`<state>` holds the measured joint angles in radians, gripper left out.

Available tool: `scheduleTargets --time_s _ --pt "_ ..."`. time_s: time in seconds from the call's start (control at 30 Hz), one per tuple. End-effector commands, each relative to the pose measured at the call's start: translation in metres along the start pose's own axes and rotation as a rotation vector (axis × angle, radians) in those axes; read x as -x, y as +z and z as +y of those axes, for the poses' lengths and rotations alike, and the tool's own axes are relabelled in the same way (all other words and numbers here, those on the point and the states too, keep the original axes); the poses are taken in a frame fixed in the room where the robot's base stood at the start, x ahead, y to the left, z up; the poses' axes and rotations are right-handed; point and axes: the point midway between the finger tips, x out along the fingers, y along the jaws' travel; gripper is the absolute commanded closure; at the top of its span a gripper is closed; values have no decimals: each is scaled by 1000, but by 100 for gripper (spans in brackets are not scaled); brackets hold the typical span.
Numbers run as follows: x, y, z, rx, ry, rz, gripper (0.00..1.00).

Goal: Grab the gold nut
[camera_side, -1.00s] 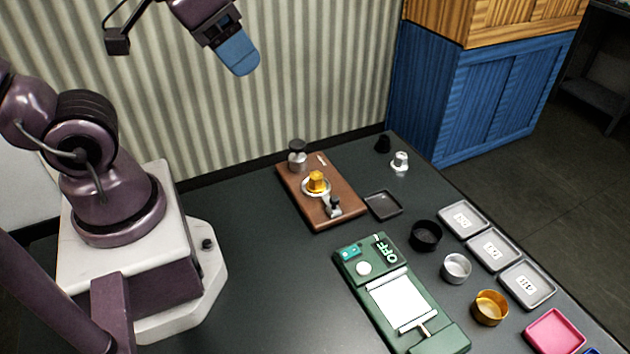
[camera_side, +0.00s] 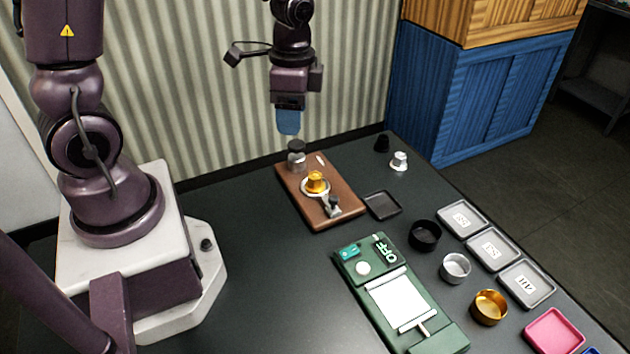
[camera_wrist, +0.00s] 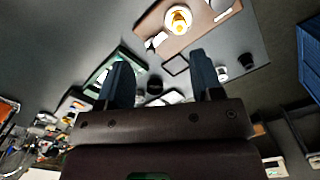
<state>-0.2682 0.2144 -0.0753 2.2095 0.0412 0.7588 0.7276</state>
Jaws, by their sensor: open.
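The gold nut (camera_side: 316,181) sits on a pale round seat on the brown wooden board (camera_side: 341,213). It also shows at the top of the wrist view (camera_wrist: 179,19). My gripper (camera_side: 288,122) hangs above the back of the board, pointing down, higher than the nut and a little left of it. In the wrist view my gripper (camera_wrist: 153,68) has its two blue fingers apart with nothing between them.
A steel cylinder with a dark top (camera_side: 297,156) stands on the board behind the nut, and a small clamp (camera_side: 333,206) in front. A black tray (camera_side: 383,204), silver nut (camera_side: 399,161), green device (camera_side: 372,252) and gold cup (camera_side: 489,307) lie rightward.

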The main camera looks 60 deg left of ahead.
Motion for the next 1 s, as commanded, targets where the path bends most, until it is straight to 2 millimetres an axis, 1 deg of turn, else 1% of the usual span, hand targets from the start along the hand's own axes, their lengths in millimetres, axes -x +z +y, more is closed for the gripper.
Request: scheduleTargets --time_s 0.03,0.1,0.13,0.2,0.3,0.4,0.47,0.53,0.8,0.9,1.0 --pt "-18 -4 -8 -112 25 -15 40" --pt "-34 -12 -17 -280 35 -12 40" --pt "-38 -15 -21 -348 34 -8 40" --pt "-42 -22 -27 -494 20 6 40" --pt "-38 -30 -34 -657 -19 25 40" --pt "-37 -32 -35 -758 -32 29 40" --pt "-39 -32 -35 -791 -33 28 40" --pt "-45 -32 -35 -807 -31 28 40" --pt "-95 -33 -34 -807 -28 26 40" --pt "-107 -34 -35 -806 -29 27 40" --pt "-114 -35 -35 -806 -31 27 40"
